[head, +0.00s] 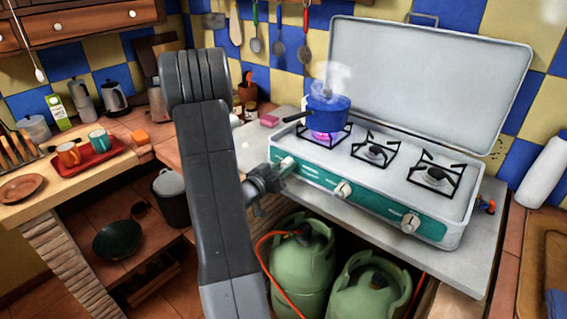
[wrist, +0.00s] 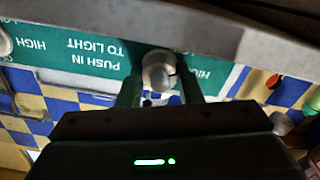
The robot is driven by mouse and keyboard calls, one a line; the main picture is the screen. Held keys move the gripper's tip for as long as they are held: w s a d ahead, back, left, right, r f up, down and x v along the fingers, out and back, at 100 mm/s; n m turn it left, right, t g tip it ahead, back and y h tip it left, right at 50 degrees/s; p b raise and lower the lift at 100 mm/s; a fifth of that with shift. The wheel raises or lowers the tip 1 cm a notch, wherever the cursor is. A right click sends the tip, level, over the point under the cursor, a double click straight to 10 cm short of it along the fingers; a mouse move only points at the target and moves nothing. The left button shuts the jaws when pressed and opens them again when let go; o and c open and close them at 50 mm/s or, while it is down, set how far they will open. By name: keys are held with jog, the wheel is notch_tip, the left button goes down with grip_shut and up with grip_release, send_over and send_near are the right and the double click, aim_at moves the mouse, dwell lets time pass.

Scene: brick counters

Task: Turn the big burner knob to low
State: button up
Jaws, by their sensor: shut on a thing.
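The camping stove (head: 366,190) stands on the counter with its lid raised and a green front panel holding white knobs. My gripper (head: 276,174) is at the left end of this panel. In the wrist view my gripper (wrist: 158,88) has its two fingers on either side of a white knob (wrist: 158,68), shut on it. The knob's pointer setting cannot be read. The left burner is lit with a purple-blue flame (head: 322,136) under a steaming blue pot (head: 328,110). The middle knob (head: 343,190) and right knob (head: 410,222) are clear of my gripper.
Green gas bottles (head: 303,262) with an orange hose stand below the counter. A red tray (head: 86,158) with cups is on the left counter. A white bottle (head: 541,172) stands at the right. My arm crosses the middle of the head view.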

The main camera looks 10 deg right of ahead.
jog(key=n+p, duration=0.2)
jog(key=n, duration=0.1)
jog(key=shift+r+n, duration=0.1)
jog(key=shift+n, duration=0.3)
jog(key=shift+n+p, duration=1.05)
jog(key=shift+n, duration=0.85)
jog(key=o, duration=1)
jog(key=shift+a, duration=0.1)
jog(key=b+v, duration=0.2)
jog(key=v, duration=1.1)
jog(key=shift+s+a, duration=0.2)
jog(key=shift+a, duration=0.05)
